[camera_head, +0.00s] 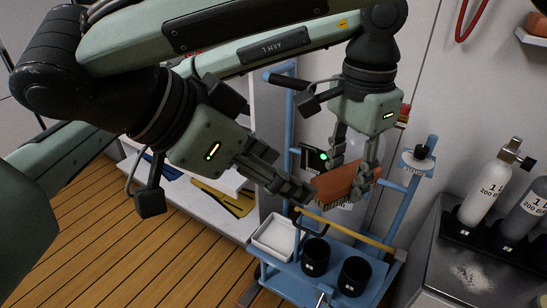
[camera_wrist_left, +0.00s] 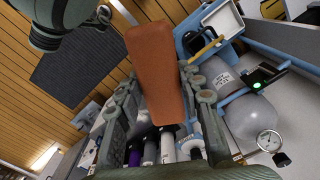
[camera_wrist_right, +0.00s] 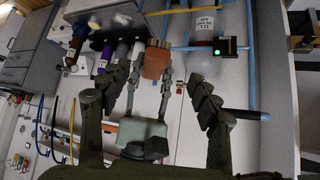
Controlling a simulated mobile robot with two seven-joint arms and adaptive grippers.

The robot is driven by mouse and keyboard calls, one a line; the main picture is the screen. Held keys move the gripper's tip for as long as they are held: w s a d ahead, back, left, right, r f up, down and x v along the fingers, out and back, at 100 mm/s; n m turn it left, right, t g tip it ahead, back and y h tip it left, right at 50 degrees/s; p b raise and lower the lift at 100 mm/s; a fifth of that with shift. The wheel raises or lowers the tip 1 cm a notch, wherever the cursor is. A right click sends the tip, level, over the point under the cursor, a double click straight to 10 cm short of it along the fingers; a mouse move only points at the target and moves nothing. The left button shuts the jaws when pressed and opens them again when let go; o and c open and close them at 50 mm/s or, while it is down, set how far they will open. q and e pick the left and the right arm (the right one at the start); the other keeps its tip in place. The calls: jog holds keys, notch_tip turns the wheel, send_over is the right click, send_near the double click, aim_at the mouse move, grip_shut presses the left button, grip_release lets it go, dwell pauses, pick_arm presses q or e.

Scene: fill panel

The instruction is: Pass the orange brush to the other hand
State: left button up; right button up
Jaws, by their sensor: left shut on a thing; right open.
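The orange brush (camera_head: 340,184) is held by my left gripper (camera_head: 348,178), above the blue trolley, with its bristles hanging down. In the left wrist view the brush (camera_wrist_left: 155,65) stretches outward between the fingers. My right gripper (camera_head: 303,191) is open, its fingertips close to the near left end of the brush. In the right wrist view the brush (camera_wrist_right: 156,62) lies ahead between the open right fingers, with the left gripper (camera_wrist_right: 150,92) on it beyond. I cannot tell whether a right finger touches the brush.
The blue trolley (camera_head: 290,278) bears a white tray (camera_head: 273,238) and black cups (camera_head: 316,252). A yellow bar (camera_head: 347,230) crosses just below the brush. Labelled bottles (camera_head: 482,196) stand on a metal counter (camera_head: 470,268) at the right. Wooden floor lies open at the lower left.

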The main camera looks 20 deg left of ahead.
aim_at(319, 189)
jog(key=x, duration=1)
jog(key=shift+w+f, duration=0.1)
jog(key=shift+f, duration=0.05)
jog(key=shift+c, duration=0.5)
jog(key=c, duration=1.2)
pick_arm(q)
jog(key=o, duration=1.3)
